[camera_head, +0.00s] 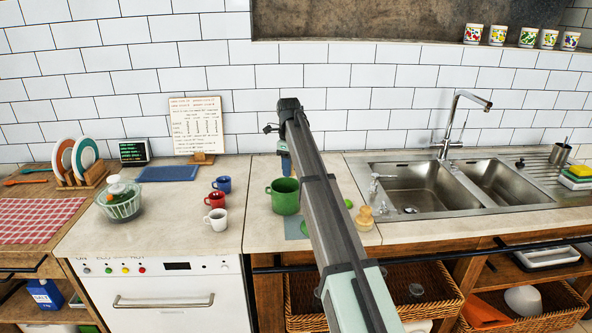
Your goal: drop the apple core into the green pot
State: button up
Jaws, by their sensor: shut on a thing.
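The green pot (285,198) stands upright on the counter, left of my arm, with its handle to the left. My gripper (286,166) hangs down just behind and above the pot's rim, partly covered by my own arm. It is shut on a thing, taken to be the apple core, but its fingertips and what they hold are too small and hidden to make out. No apple core shows clearly elsewhere on the counter.
A small green round thing (348,203) and a wooden object (364,216) lie right of my arm. Blue (223,184), red (215,200) and white (217,219) mugs stand left of the pot. The sink (425,187) is at the right.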

aim_at(290, 180)
jog(key=shift+f, duration=3)
jog(key=o, duration=1.1)
notch_tip(290, 180, up, 14)
jog(key=shift+f, duration=0.1)
jog(key=shift+d, duration=0.15)
